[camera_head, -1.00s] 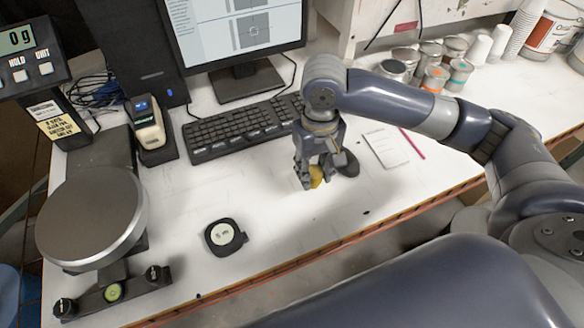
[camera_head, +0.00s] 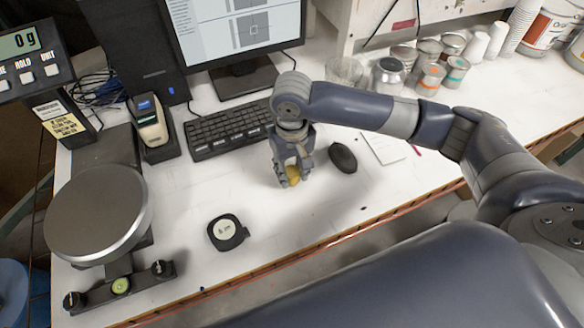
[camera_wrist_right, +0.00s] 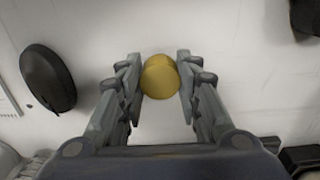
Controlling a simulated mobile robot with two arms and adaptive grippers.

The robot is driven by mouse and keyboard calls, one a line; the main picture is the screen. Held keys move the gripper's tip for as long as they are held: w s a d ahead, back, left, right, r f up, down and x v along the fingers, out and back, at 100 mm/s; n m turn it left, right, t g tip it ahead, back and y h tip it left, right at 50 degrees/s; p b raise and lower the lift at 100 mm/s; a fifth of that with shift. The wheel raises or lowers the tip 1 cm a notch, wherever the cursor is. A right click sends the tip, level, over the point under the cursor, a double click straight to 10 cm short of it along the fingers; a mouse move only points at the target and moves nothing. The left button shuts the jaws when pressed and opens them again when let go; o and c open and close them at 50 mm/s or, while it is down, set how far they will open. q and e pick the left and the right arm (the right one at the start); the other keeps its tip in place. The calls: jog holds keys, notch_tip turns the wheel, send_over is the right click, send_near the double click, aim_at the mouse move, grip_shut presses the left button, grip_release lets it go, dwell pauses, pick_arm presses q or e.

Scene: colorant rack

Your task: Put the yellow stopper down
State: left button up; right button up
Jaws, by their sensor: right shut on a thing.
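The yellow stopper (camera_head: 293,175) is between the fingertips of my right gripper (camera_head: 288,178), over the white table left of the black mouse. The right wrist view shows the stopper's round yellow top (camera_wrist_right: 160,78) with one finger of my right gripper (camera_wrist_right: 160,85) on each side. The gripper is shut on it and points down. The stopper is close to the table surface; I cannot tell whether it touches. The fingers hide part of it in the head view. My left gripper is not in view.
The keyboard (camera_head: 232,128) lies just behind the gripper, and the mouse (camera_head: 343,157) to its right. Cans (camera_head: 388,77) stand at the back right. White table (camera_head: 300,215) in front is clear.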

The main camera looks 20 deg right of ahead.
jog(key=o, duration=0.9)
jog(key=shift+r, duration=0.1)
